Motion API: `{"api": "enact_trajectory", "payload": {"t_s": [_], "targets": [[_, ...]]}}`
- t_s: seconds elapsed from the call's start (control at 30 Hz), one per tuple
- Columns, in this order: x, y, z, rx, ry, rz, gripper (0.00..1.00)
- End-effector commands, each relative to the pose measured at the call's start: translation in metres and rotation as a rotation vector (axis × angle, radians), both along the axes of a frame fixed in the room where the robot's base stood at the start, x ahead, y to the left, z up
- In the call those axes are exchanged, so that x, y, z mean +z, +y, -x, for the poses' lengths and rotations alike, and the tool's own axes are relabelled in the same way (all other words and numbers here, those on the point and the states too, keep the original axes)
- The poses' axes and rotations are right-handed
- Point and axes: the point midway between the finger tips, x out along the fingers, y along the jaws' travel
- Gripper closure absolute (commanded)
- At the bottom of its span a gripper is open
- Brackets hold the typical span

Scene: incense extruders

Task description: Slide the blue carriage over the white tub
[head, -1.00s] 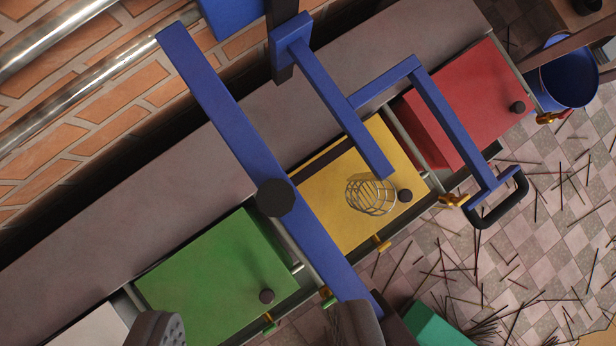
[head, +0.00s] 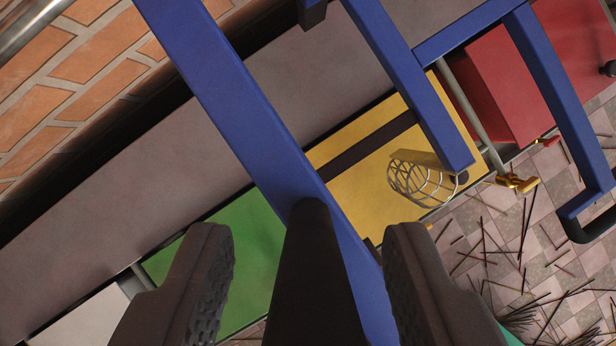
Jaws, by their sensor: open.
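The blue carriage (head: 225,95) is a frame of long blue bars crossing above a row of coloured tubs. A black handle (head: 312,285) stands out from its long diagonal bar towards the camera. My gripper (head: 305,240) is open, with one finger to each side of this handle; I cannot tell whether either touches it. Another blue arm (head: 410,85) of the carriage reaches over the yellow tub (head: 350,205), with a wire basket (head: 420,180) at its end. The white tub (head: 90,322) is at the bottom left, partly cut off by the frame, with no basket over it.
The green tub (head: 235,250) lies between the white and yellow ones, partly hidden by my gripper and the bar. A red tub (head: 500,90) is at the right. A grey ledge (head: 130,190) and brick wall (head: 60,110) run behind. Thin sticks litter the tiled floor (head: 500,230).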

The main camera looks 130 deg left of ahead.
Motion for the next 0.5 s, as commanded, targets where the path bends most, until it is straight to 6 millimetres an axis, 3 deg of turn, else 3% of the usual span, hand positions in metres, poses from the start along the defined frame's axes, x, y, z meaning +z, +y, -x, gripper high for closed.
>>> {"api": "enact_trajectory", "payload": {"t_s": [0.23, 0.5], "targets": [[-0.015, -0.005, -0.005, -0.001, -0.002, 0.000, 0.59], [-0.019, -0.006, -0.006, -0.001, -0.002, 0.000, 0.59]]}}
